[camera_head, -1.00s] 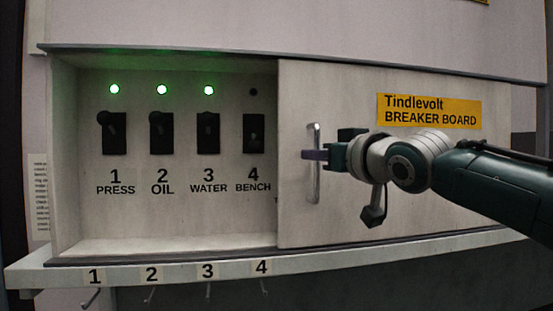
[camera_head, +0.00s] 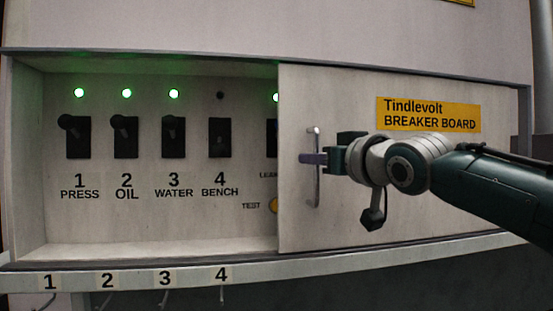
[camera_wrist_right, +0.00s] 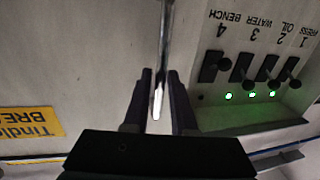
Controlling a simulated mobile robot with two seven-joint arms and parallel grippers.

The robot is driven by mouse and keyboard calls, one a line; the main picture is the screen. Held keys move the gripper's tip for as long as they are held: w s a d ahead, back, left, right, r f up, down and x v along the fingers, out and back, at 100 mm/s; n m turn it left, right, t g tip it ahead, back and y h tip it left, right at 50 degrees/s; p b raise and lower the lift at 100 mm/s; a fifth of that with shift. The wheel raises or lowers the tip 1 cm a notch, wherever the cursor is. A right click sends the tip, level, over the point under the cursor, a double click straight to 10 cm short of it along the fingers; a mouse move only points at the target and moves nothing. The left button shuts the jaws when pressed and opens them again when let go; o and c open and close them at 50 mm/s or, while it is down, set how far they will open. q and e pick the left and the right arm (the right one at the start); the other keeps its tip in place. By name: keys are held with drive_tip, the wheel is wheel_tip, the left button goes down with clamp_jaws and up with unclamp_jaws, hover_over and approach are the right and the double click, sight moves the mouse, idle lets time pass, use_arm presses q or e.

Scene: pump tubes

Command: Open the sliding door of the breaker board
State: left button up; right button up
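The sliding door (camera_head: 400,190) of the breaker board is a pale panel with a yellow "Tindlevolt BREAKER BOARD" label. It stands partly open, its left edge right of switch 4. It has an upright metal handle (camera_head: 315,190), also seen in the wrist view (camera_wrist_right: 158,102). My left gripper is not in view.
The open part of the board shows switches 1 PRESS (camera_head: 78,138), 2 OIL (camera_head: 125,138), 3 WATER (camera_head: 173,138) and 4 BENCH (camera_head: 219,138). Lamps over 1 to 3 glow green; the one over 4 is dark. A ledge (camera_head: 130,262) with numbered hooks runs below.

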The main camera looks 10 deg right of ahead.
drive_tip(key=shift+o, duration=1.3)
drive_tip(key=b+v, duration=0.5)
drive_tip(key=v, duration=0.5)
